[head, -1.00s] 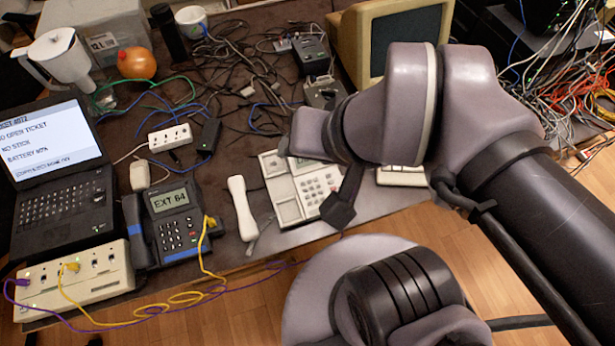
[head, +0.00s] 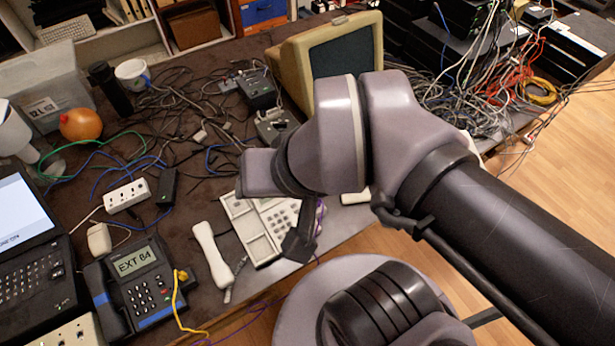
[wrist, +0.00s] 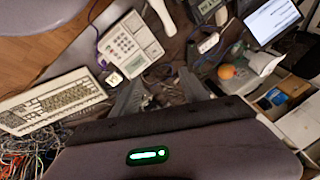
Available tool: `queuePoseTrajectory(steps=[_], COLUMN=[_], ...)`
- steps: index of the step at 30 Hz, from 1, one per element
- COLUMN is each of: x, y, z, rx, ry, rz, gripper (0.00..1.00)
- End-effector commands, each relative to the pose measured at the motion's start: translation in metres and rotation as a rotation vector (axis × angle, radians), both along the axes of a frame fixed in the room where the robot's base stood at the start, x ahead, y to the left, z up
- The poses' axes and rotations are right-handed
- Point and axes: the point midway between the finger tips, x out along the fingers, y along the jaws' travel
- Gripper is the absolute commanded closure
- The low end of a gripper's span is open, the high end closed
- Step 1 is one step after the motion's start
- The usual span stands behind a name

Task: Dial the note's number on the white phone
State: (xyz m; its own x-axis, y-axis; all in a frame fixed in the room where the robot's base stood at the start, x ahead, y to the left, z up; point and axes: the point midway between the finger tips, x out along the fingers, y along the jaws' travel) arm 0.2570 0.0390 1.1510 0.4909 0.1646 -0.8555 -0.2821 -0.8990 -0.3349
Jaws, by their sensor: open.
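The white phone (head: 250,232) sits near the table's front edge in the head view, partly hidden behind my arm. Its keypad and body show in the wrist view (wrist: 125,42). Its white handset (head: 212,256) lies off the cradle, beside the phone to its left. My gripper (head: 300,243) hangs at the phone's right side in the head view; contact cannot be told. In the wrist view my gripper (wrist: 155,92) has its fingers apart with nothing seen held between them. A small pale square (wrist: 113,78) lies beside the phone; I cannot tell whether it is the note.
A dark desk phone (head: 135,285) reading "EXT 64" stands left of the handset. A laptop (head: 30,255), a power strip (head: 127,195) and tangled cables crowd the table. A beige monitor (head: 335,60) stands behind my arm. A keyboard (wrist: 50,100) shows in the wrist view.

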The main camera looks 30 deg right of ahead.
Motion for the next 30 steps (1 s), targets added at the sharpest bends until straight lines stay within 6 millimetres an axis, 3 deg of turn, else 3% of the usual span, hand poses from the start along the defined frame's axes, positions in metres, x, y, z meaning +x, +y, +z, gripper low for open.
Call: queuePoseTrajectory(steps=[16, 24, 30], x=[0.0000, 0.0000, 0.0000], y=[0.0000, 0.0000, 0.0000], z=[0.0000, 0.0000, 0.0000], rx=[0.000, 0.000, 0.000], ry=[0.000, 0.000, 0.000], rz=[0.000, 0.000, 0.000], gripper=[0.48, 0.99, 1.00])
